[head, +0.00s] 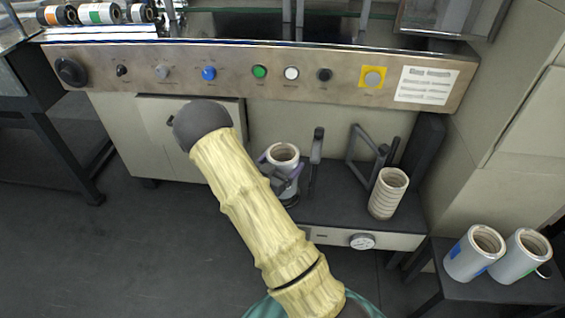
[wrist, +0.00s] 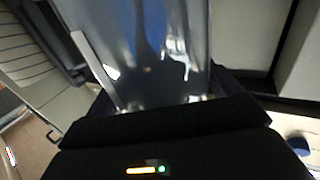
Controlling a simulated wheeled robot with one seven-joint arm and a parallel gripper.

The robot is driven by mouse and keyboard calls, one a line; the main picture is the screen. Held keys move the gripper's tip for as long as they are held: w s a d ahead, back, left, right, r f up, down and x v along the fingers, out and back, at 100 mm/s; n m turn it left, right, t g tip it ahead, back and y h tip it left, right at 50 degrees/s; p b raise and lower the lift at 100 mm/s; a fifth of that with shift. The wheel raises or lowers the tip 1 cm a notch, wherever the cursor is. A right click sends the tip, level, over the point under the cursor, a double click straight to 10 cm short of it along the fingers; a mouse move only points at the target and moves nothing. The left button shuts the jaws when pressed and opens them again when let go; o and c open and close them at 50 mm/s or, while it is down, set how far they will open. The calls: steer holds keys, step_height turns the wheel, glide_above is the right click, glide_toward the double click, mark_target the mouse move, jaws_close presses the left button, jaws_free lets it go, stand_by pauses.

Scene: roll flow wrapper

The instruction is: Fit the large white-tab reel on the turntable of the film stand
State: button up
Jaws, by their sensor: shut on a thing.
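A pale reel (head: 283,153) with an open core stands upright in my gripper (head: 281,168), whose grey fingers lie on either side of it. In the wrist view the shiny reel (wrist: 180,45) fills the space beyond the palm. A small white patch (wrist: 111,72) shows near its left edge; I cannot tell for certain that it is the tab. The film stand (head: 335,212) is a dark deck with a dial on its front. The held reel is over the left part of the deck. My arm hides much of this area, so contact with the turntable cannot be told.
A ribbed pale roll (head: 388,195) stands on the deck's right side, beside a dark bracket (head: 362,150). A blue-tab reel (head: 474,253) and a green-tab reel (head: 523,256) stand on a side table at right. The button panel (head: 325,82) overhangs behind. More reels (head: 98,13) lie at top left.

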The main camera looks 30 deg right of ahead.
steer(key=shift+f+b, duration=0.85)
steer(key=shift+f, duration=0.45)
stand_by(0.4)
steer(key=o, duration=1)
steer(key=shift+o, duration=0.2)
steer(key=p+v, duration=0.5)
steer(key=v, duration=1.2)
steer(key=shift+a+p, duration=0.15)
steer(key=shift+p, duration=0.15)
